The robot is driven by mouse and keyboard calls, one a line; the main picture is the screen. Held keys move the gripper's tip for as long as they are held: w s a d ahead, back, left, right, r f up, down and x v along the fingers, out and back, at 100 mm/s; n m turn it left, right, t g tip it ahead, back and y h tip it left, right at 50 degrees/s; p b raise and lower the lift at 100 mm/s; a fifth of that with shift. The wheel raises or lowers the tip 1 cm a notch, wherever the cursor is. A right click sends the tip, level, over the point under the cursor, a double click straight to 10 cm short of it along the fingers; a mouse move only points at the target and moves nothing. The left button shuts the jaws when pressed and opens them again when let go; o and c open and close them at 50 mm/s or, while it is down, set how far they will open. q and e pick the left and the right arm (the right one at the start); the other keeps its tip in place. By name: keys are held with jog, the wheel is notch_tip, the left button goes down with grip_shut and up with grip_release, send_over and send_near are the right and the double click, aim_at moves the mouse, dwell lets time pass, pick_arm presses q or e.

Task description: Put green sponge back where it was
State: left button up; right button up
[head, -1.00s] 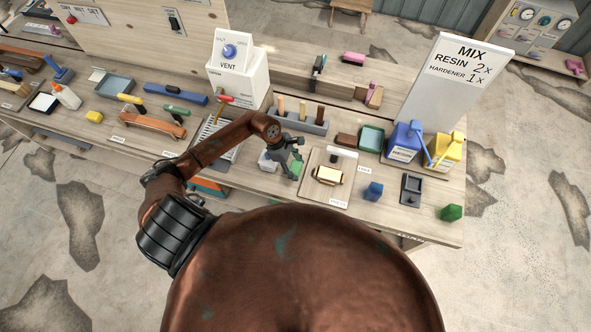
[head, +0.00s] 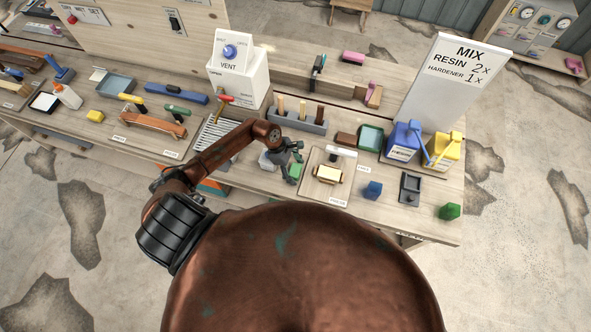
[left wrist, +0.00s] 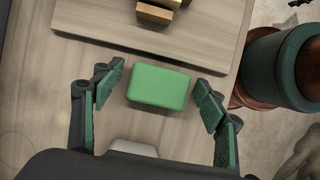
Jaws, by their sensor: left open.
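The green sponge (left wrist: 158,86) is a rounded block on the wooden bench top, centred between the fingers in the left wrist view. In the head view it shows partly (head: 295,169) behind my left gripper (head: 290,171). My left gripper is open, with one finger on each side of the sponge and a visible gap on both sides in the wrist view (left wrist: 160,95). I cannot tell how far above the bench the fingertips are. My right gripper is not in view.
Right of the sponge is a wooden board (head: 318,184) with a pale block (head: 328,174). A blue item (head: 372,190), a dark tray (head: 410,188) and a green item (head: 450,211) stand along the front edge. A holder (head: 297,122) with upright handles is behind.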

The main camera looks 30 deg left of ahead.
pick_arm(q)
jog(key=shift+r, duration=0.1)
jog(key=shift+a+r, duration=0.1)
jog(key=shift+r, duration=0.15)
jog(key=b+v, duration=0.1)
jog(key=v, duration=1)
jog(key=shift+r+b, duration=0.3)
jog(key=shift+b, duration=0.1)
